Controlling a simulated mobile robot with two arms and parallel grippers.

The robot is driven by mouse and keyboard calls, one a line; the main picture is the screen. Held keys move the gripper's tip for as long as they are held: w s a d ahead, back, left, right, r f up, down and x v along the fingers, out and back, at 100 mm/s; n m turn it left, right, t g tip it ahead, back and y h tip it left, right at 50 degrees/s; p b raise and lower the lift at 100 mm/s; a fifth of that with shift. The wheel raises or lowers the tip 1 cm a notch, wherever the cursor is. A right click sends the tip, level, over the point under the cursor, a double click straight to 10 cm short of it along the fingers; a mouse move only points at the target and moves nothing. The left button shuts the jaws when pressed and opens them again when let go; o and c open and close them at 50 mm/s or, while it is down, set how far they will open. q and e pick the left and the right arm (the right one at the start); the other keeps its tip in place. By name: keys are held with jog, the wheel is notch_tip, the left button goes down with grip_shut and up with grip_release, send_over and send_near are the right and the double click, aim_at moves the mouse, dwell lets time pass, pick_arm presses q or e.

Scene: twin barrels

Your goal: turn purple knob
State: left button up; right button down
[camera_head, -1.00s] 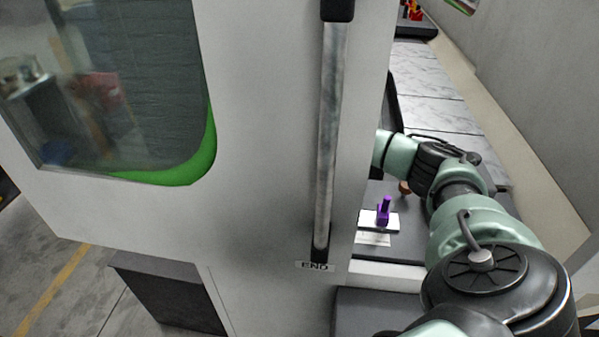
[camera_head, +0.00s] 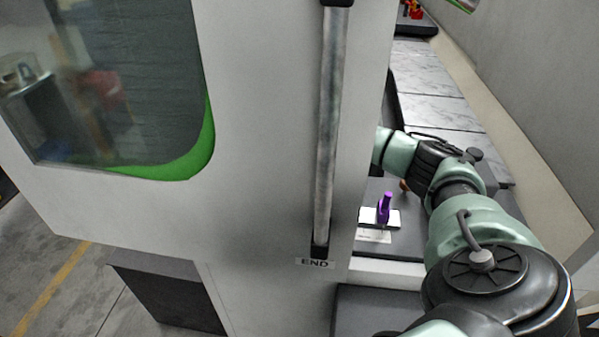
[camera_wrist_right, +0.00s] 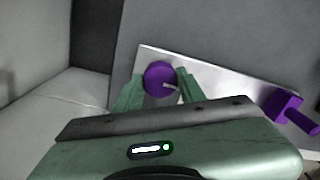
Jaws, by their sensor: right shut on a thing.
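A second purple part, a lever (camera_wrist_right: 287,105), stands on the same plate to the right, apart from the fingers. A purple lever on a white plate (camera_head: 384,207) also shows in the head view. There my right gripper and the round knob are hidden behind the door. My left gripper is not in view.
A large grey door with a long vertical handle (camera_head: 327,130) and a green-edged window (camera_head: 205,140) fills the left and middle of the head view. My right arm reaches past its right edge. A wall (camera_head: 540,90) stands at the right. The floor shows at lower left.

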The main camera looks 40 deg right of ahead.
jog(key=m, duration=0.4)
jog(key=shift+w+d+r+m, duration=0.1)
jog(key=shift+r+m, duration=0.05)
jog(key=shift+m, duration=0.15)
jog(key=m, duration=1)
jog(key=shift+d+r, duration=0.1)
jog(key=m+p, duration=0.1)
jog(key=m, duration=0.3)
jog(key=shift+m, duration=0.4)
jog(key=c, duration=0.9)
grip_release()
jog(key=shift+o, duration=0.2)
